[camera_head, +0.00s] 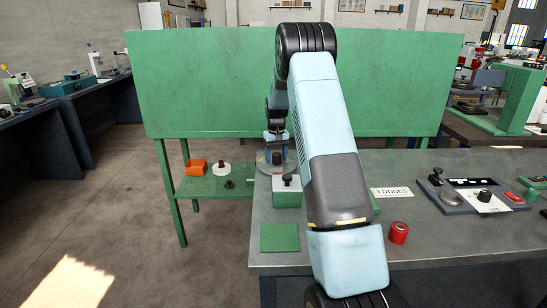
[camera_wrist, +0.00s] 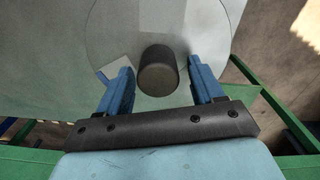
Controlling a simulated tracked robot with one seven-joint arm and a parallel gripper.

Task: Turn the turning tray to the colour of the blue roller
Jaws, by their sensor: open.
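The turning tray shows in the wrist view as a pale round disc (camera_wrist: 205,35) with a dark round knob (camera_wrist: 158,72) at its middle. In the head view the disc (camera_head: 262,167) is partly hidden behind a green block and my arm. My gripper (camera_wrist: 161,70) is open, with its blue fingers on either side of the knob; I cannot tell whether they touch it. In the head view my gripper (camera_head: 276,138) points down over the disc. I cannot make out a blue roller, nor the tray's colour marks clearly.
A green block with a black knob (camera_head: 287,196) stands close in front of the disc. A green panel (camera_head: 205,85) rises behind. An orange box (camera_head: 195,168) stands left.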

